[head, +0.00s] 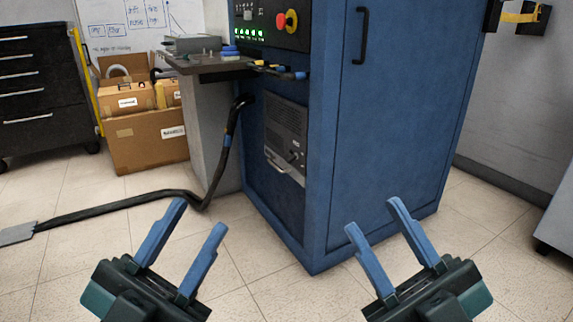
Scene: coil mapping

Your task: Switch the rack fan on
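A tall blue rack cabinet (385,150) stands in the middle of the head view. Its narrow left face has a dark control panel (268,20) with a row of lit green indicators (249,35) and a red and yellow knob (287,20). Lower on that face is a grey vented unit (285,130) with a dark switch-like part (293,156); its setting is too small to tell. My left gripper (199,218) and my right gripper (372,216) are both open and empty, in front of the cabinet and apart from it.
A shelf (210,65) with small tools juts out left of the panel. A thick black cable (120,205) runs from the cabinet across the floor. Cardboard boxes (145,140) and a black drawer unit (35,90) stand at the left. Floor in front is mostly clear.

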